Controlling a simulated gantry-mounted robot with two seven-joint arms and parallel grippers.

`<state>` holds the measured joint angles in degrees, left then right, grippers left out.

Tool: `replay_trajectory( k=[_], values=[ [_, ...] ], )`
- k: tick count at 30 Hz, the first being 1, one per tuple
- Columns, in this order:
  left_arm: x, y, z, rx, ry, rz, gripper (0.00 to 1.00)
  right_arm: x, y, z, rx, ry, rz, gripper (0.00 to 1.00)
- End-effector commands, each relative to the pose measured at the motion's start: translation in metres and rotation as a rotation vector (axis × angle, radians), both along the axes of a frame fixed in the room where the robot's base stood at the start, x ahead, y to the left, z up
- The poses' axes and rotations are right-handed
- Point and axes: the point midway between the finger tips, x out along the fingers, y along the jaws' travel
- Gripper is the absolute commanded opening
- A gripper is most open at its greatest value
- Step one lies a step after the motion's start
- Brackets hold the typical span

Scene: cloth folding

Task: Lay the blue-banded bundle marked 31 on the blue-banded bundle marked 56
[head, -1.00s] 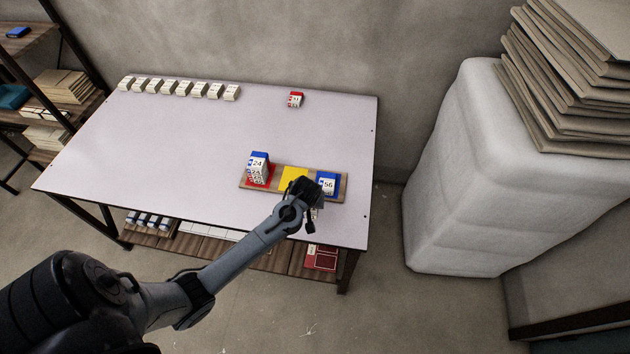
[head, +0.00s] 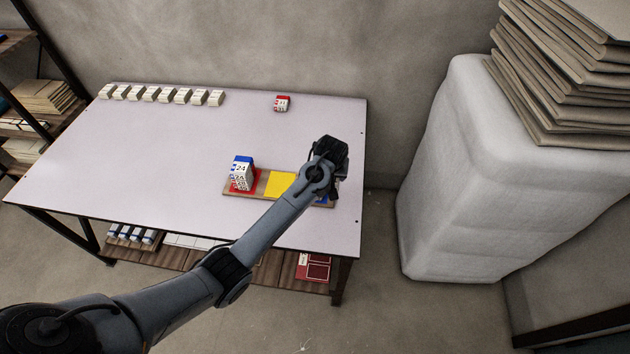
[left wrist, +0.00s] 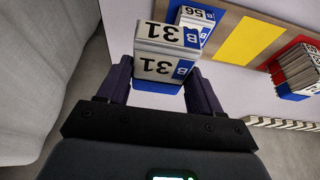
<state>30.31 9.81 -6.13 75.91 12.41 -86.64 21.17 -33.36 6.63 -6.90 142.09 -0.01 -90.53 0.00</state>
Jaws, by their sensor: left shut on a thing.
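My left gripper (head: 330,165) is above the right end of the wooden board (head: 262,186). In the left wrist view the left gripper (left wrist: 160,85) is shut on the blue-banded bundle marked 31 (left wrist: 160,68), held between its two fingers. The blue-banded bundle marked 56 (left wrist: 194,17) lies on the board's blue patch, just beyond the held bundle and partly hidden by it. In the head view my gripper hides both bundles; only a bit of blue shows below it. My right gripper is not in view.
A stack topped by a blue-banded bundle marked 24 (head: 242,168) stands on the board's red patch. The yellow patch (head: 280,184) is bare. A red-banded bundle (head: 282,103) and a row of several pale bundles (head: 160,95) sit farther back. The middle of the table (head: 160,150) is clear.

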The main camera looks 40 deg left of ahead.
Motion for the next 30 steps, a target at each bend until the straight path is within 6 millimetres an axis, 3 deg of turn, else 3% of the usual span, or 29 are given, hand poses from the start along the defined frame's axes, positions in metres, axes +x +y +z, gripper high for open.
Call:
replay_trajectory(
  k=[6,12,17,25,30],
  values=[
    [0.003,0.041,-0.027,-0.001,0.001,0.003,0.34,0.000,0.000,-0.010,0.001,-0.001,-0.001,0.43],
    [0.004,0.061,-0.036,0.000,-0.001,0.001,0.34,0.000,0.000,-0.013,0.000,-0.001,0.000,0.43],
    [0.005,0.064,-0.040,0.001,-0.001,0.000,0.34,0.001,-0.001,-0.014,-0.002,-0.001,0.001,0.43],
    [0.004,0.063,-0.072,0.000,0.001,0.000,0.34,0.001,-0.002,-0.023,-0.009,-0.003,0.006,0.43],
    [0.004,0.063,-0.079,0.000,-0.001,0.001,0.34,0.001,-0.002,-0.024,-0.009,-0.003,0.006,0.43]
  ],
)
